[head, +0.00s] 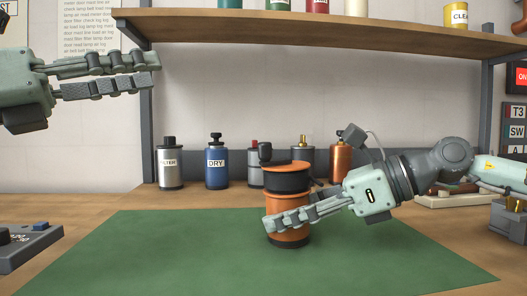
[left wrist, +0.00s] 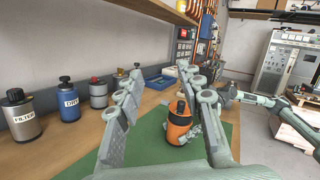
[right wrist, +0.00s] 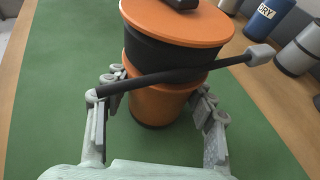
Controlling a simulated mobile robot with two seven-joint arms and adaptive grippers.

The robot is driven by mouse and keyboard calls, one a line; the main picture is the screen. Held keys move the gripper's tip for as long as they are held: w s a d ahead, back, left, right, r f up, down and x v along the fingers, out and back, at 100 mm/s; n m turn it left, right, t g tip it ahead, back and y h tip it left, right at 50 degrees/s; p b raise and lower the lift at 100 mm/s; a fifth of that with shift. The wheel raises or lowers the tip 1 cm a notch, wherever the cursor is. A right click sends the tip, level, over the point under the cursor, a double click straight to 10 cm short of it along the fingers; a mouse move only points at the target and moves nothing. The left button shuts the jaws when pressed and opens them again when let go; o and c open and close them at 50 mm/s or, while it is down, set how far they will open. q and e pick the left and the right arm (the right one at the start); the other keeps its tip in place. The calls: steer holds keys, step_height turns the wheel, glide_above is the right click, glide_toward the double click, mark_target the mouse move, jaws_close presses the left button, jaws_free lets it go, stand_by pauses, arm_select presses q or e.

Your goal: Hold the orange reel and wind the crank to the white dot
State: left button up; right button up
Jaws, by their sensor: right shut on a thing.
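The orange reel (head: 288,208), an orange drum with a black band and orange lid, stands upright on the green mat (head: 180,250). A black knob (head: 265,152) rises from its top. My right gripper (head: 270,228) is shut on the reel's lower orange part, a finger on each side, as the right wrist view (right wrist: 165,100) shows. There a black bar (right wrist: 180,76) with a grey end crosses in front of the reel; I cannot tell whether it is the crank. I cannot see a white dot. My left gripper (head: 158,70) is open and empty, high to the left of the reel.
Behind the mat stand a FILTER canister (head: 170,165), a blue DRY canister (head: 216,165) and several others. A shelf (head: 300,30) overhangs the bench. A dark control box (head: 25,243) sits at the front left. The mat left of the reel is clear.

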mark_target(259, 152)
arm_select(q)
steer(key=s+d+f+m+g, duration=0.1)
steer(key=d+f+m+g, duration=0.2)
steer(key=d+f+m, duration=0.55)
steer(key=w+d+n, duration=0.1)
steer(key=w+d, duration=0.1)
steer(key=w+d+f+n, duration=0.1)
steer(key=w+d, duration=0.1)
steer(key=d, duration=0.1)
steer(key=w+d+f+n, duration=0.1)
steer(key=w+d+n, duration=0.1)
steer(key=w+d, duration=0.1)
steer(key=shift+y, duration=0.4)
steer(key=shift+c, duration=0.2)
jaws_close()
